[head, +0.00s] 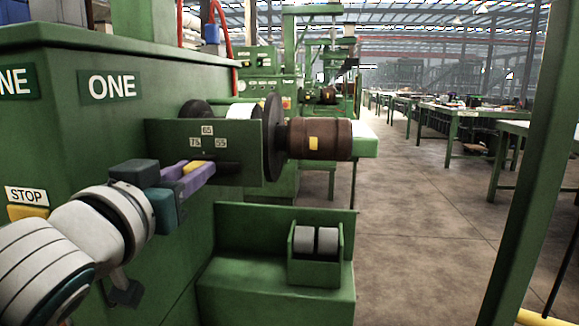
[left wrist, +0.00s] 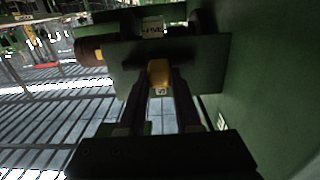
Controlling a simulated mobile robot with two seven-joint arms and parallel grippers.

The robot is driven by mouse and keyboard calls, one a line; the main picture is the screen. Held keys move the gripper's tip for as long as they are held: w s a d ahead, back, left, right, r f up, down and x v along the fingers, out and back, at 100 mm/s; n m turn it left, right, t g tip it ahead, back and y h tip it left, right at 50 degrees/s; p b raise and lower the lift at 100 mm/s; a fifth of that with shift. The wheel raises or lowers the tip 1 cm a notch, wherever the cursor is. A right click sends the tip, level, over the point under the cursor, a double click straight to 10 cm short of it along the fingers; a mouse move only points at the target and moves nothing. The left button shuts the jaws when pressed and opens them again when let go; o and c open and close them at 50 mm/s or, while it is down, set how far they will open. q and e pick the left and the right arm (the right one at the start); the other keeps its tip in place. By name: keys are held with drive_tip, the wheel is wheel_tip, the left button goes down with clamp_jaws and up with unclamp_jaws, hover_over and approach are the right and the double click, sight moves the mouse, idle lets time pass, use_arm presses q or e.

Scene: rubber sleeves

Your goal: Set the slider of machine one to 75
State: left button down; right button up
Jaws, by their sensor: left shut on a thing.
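Machine one (head: 110,150) is the large green cabinet on the left with a white ONE sign. On its slider plate (head: 240,150) are the labels 75, 65 and 55, with 75 on the left, 65 higher in the middle and 55 on the right. My left gripper (head: 203,171), with purple fingers, is shut on the yellow slider knob (head: 193,167) below the labels. The left wrist view shows the knob (left wrist: 159,76) between the dark fingers. The fingers hide the slider's pointer, so its exact setting cannot be read. My right gripper is out of view.
A brown roller (head: 320,139) with a dark disc sticks out right of the plate. Below it, a green box (head: 316,270) holds two grey-white rubber sleeves on a green ledge (head: 240,290). A yellow STOP button (head: 28,212) is at the left. The right-hand aisle floor is open.

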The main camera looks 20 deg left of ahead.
use_arm(q)
drive_tip(key=shift+s+a, duration=0.2)
drive_tip(key=shift+a, duration=0.8)
drive_tip(key=c, duration=1.1)
unclamp_jaws()
drive_tip(key=o, duration=0.5)
drive_tip(key=shift+a, duration=0.15)
drive_tip(key=v, duration=1)
drive_tip(key=shift+p, duration=0.45)
